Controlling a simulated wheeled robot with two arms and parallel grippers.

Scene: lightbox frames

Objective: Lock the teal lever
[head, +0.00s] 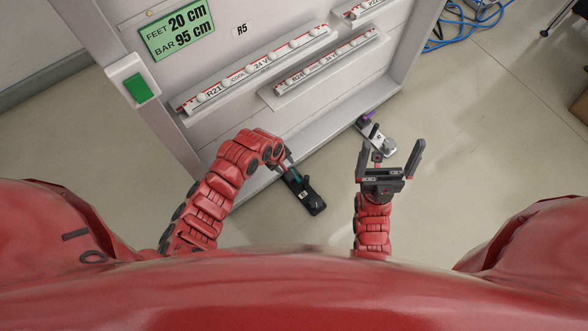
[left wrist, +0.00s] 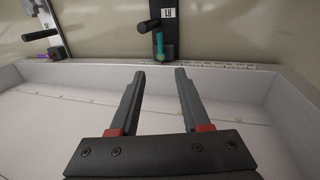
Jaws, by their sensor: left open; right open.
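The teal lever (left wrist: 159,43) stands on a dark plate (left wrist: 175,22) just beyond the frame edge in the left wrist view. A black handle sticks out sideways beside it. In the head view my left gripper (head: 287,160) is partly hidden. My right gripper (head: 391,155) is open and empty, away to the right.
A purple lever (head: 369,117) on a pale plate (head: 378,136) is further right, near my right gripper; it also shows in the left wrist view (left wrist: 47,49). The white frame (head: 235,200) carries labelled rails and a green switch (head: 138,89). Blue cables (head: 465,25) lie on the floor.

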